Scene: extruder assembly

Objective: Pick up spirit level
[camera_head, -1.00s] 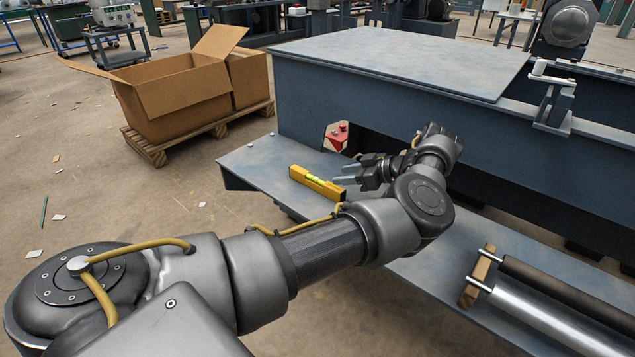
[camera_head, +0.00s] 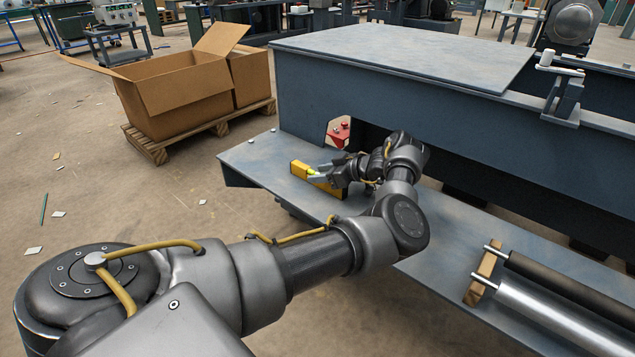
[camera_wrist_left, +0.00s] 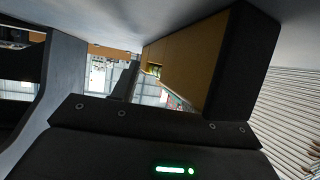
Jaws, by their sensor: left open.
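The yellow spirit level (camera_head: 302,169) lies on the grey lower ledge of the machine, its green vial partly behind the fingers. My left gripper (camera_head: 317,173) is open, low over the ledge, with its fingertips at the level's middle. I cannot tell whether the fingers touch it. In the left wrist view the level (camera_wrist_left: 188,62) is close and large, with a yellow side and a dark end. My right gripper is not in view.
The machine's blue-grey body (camera_head: 440,125) rises just behind the ledge (camera_head: 262,160). A red part (camera_head: 339,132) sits in an opening behind the level. Rollers (camera_head: 555,305) on a wooden block lie at the lower right. A cardboard box (camera_head: 180,95) stands on a pallet at the left.

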